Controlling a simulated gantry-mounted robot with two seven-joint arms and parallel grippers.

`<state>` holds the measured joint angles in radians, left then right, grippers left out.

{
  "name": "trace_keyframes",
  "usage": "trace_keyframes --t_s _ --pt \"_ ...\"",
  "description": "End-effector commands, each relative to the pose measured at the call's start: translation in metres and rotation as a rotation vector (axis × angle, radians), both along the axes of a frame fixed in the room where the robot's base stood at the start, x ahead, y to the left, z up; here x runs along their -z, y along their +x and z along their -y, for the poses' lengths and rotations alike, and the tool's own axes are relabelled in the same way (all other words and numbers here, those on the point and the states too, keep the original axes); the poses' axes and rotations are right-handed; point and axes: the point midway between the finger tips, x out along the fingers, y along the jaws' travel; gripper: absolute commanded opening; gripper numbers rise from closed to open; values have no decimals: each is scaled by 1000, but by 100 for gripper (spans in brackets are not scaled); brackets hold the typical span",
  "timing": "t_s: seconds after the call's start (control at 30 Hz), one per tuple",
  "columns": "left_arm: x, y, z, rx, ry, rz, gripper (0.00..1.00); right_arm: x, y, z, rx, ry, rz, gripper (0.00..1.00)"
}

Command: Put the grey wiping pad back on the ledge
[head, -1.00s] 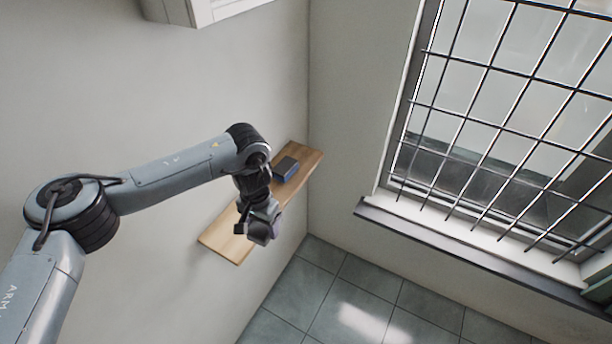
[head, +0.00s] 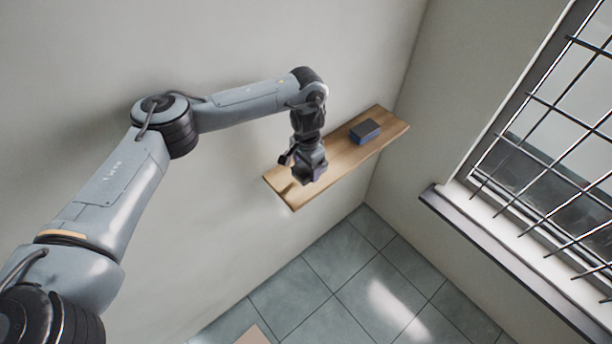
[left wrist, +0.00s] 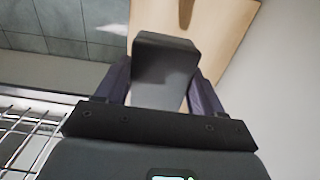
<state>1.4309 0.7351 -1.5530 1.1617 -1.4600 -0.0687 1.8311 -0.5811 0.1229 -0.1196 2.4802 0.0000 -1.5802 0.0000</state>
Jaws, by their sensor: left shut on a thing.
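My left gripper (head: 308,168) is shut on the grey wiping pad (left wrist: 165,68). In the left wrist view the pad is a dark grey block between the two fingers. The wooden ledge (head: 343,156) is fixed along the wall. In the head view the gripper overlaps the ledge's left half; I cannot tell whether the pad touches it. The ledge also shows behind the pad in the left wrist view (left wrist: 222,25). My right gripper is not in view.
A dark block with blue sides (head: 365,131) lies on the right half of the ledge. The barred window (head: 560,130) and its dark sill (head: 500,255) are to the right. Bare wood shows between the gripper and the block. Grey tiles (head: 350,270) cover the floor below.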

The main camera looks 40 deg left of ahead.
Motion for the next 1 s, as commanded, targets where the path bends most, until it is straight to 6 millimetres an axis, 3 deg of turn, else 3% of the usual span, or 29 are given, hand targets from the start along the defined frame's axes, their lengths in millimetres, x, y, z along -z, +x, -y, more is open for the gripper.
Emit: trace_keyframes --t_s 0.2,0.5,0.93,0.97,1.0 --pt "7 -1 -4 2 -2 1 43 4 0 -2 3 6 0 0" --pt "42 -1 -4 0 -1 -1 43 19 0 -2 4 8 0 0" --pt "45 -1 -4 0 -1 0 43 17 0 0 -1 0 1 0" --pt "45 -1 -4 0 -1 1 69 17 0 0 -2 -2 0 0" --pt "45 0 -4 0 0 1 75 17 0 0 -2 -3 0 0"
